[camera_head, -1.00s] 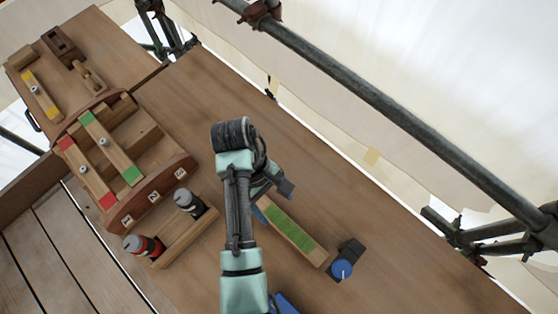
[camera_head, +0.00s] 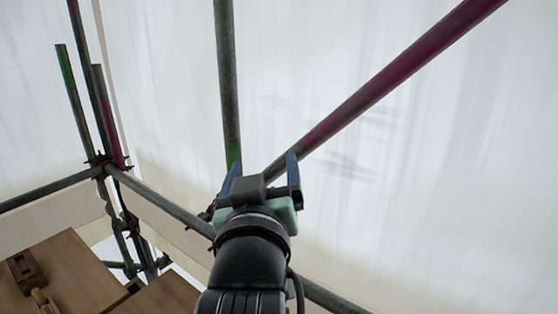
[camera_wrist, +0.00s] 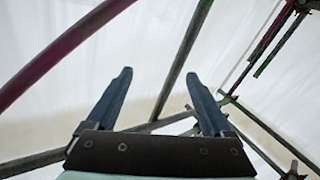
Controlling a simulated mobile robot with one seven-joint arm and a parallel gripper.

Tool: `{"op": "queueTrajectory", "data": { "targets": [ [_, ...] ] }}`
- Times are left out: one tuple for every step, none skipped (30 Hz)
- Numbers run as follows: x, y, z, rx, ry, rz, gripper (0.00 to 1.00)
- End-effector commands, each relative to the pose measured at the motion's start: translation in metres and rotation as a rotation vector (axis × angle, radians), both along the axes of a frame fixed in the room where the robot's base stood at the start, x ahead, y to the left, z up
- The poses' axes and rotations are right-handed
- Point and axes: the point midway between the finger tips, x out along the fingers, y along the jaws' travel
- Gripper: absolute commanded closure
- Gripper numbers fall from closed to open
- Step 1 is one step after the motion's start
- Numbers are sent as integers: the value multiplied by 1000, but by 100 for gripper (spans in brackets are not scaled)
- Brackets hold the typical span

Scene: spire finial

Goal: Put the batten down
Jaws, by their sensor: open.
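My gripper (camera_head: 264,168) is raised in the head view, in front of the white sheeting and scaffold tubes. In the wrist view my gripper (camera_wrist: 158,88) shows two dark blue fingers spread apart with nothing between them. No batten shows in the wrist view. In the head view the batten is out of frame; only a corner of the wooden bench top (camera_head: 165,298) shows at the lower left.
Scaffold tubes cross behind my gripper: an upright tube (camera_head: 227,80), a slanting tube (camera_head: 400,75) and a lower rail (camera_head: 165,203). A dark wooden block (camera_head: 27,272) lies on the boards at the lower left. White sheeting (camera_head: 450,200) fills the background.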

Motion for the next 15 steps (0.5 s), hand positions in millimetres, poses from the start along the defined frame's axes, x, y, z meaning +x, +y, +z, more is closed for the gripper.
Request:
{"op": "queueTrajectory", "data": {
  "targets": [
    [-17, -8, 48, 44, -149, -2, 14],
    [-29, -11, 74, 69, -230, 3, 14],
    [-47, -15, 105, 100, -336, 13, 14],
    [-60, -17, 125, 120, -408, 23, 14],
    [-74, -18, 143, 139, -473, 33, 14],
    [-91, -20, 163, 159, -552, 48, 14],
    [-104, -21, 176, 170, -604, 58, 14],
    [-115, -21, 187, 182, -648, 69, 14],
    [-127, -22, 198, 193, -698, 81, 14],
    [-135, -22, 205, 201, -728, 90, 14],
    [-142, -22, 210, 205, -751, 97, 14],
    [-148, -22, 215, 210, -774, 103, 14],
    [-151, -22, 217, 212, -786, 107, 14],
    [-153, -22, 219, 214, -793, 109, 14],
    [-155, -22, 220, 216, -798, 110, 14]
  ]
}}
